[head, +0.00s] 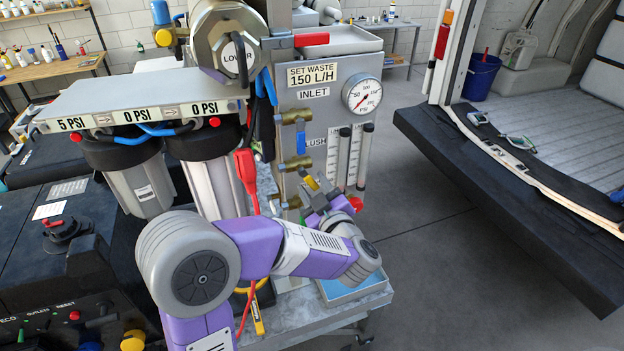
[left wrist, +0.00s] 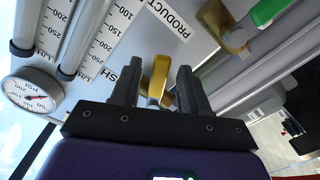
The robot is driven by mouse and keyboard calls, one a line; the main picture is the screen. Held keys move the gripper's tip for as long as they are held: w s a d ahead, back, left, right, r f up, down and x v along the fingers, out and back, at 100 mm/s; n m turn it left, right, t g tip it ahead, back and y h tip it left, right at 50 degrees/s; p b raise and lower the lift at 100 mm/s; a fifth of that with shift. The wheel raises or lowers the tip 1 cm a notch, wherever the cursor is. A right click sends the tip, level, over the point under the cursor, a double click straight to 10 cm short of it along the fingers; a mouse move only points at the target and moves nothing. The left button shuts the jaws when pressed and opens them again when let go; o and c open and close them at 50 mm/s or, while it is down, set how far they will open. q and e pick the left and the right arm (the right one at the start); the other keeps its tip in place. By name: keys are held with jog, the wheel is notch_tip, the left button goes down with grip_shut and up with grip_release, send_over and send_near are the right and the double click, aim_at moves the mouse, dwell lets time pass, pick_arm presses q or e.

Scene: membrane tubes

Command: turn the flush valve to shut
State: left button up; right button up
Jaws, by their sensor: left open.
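The flush valve (head: 296,163) is a brass valve on the grey panel, just below the partly hidden "FLUSH" label. Its yellow handle (left wrist: 157,80) shows in the left wrist view between my left gripper's two dark fingers. My left gripper (left wrist: 157,88) is open, with a finger on each side of the handle and visible space between. In the head view the left gripper (head: 318,193) is in front of the panel and partly covers the lower valves. Whether a finger touches the handle cannot be told. My right gripper is not in view.
The inlet valve with a blue handle (head: 301,142) is above. A green-handled valve (left wrist: 268,10) is near the "PRODUCT" label. Flow tubes (head: 365,155) and a round gauge (head: 362,93) stand to the right. A red clamp-like part (head: 246,168) hangs left. Open floor lies right.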

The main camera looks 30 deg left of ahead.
pick_arm(q)
jog(key=shift+x, duration=0.95)
jog(key=shift+c, duration=0.4)
grip_shut()
